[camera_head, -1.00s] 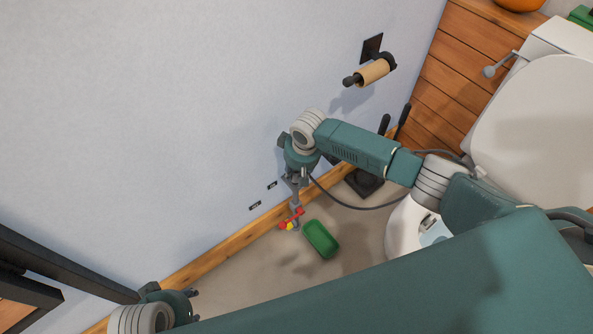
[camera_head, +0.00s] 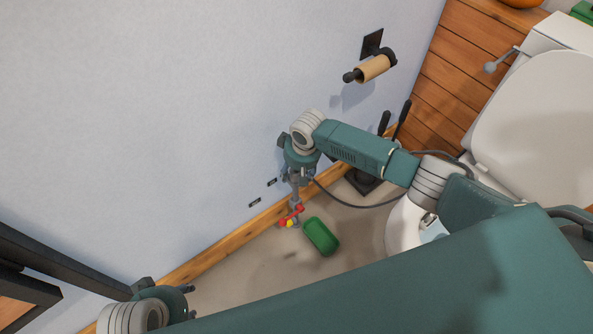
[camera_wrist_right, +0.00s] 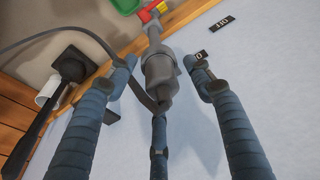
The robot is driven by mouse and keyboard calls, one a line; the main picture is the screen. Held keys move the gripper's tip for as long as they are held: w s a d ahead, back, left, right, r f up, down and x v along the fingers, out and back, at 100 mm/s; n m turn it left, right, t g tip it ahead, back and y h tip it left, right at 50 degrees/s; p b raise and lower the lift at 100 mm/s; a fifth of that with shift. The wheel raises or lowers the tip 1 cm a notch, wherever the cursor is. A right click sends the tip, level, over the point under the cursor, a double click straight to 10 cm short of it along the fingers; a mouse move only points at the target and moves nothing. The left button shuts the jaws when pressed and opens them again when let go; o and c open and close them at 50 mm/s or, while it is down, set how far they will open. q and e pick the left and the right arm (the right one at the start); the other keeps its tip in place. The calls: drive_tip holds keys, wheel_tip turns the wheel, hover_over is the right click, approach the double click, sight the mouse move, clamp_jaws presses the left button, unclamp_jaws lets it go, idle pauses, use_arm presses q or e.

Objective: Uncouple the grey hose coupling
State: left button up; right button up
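The grey hose coupling (camera_wrist_right: 160,75) is in the middle of the right wrist view, on a grey pipe piece with red and yellow parts (camera_wrist_right: 152,12). A dark hose curves in from the left to its near end. My right gripper (camera_wrist_right: 162,66) is open, with blue ribbed fingers on both sides of the coupling and narrow gaps to it. A third finger lies below the coupling; whether it touches is unclear. In the head view my right gripper (camera_head: 296,188) is low by the wall and largely hides the coupling. My left gripper (camera_head: 190,301) is at the lower left, empty, its fingertips apart.
A green tray (camera_head: 321,236) lies on the floor beside the red and yellow parts. Small black labels (camera_head: 255,202) are on the wall. A dark brush stand (camera_head: 364,182) and a white toilet (camera_head: 535,120) are to the right. A dark frame (camera_head: 60,262) is at left.

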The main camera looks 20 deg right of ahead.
drive_tip(key=v, duration=1.2)
drive_tip(key=shift+w, duration=0.1)
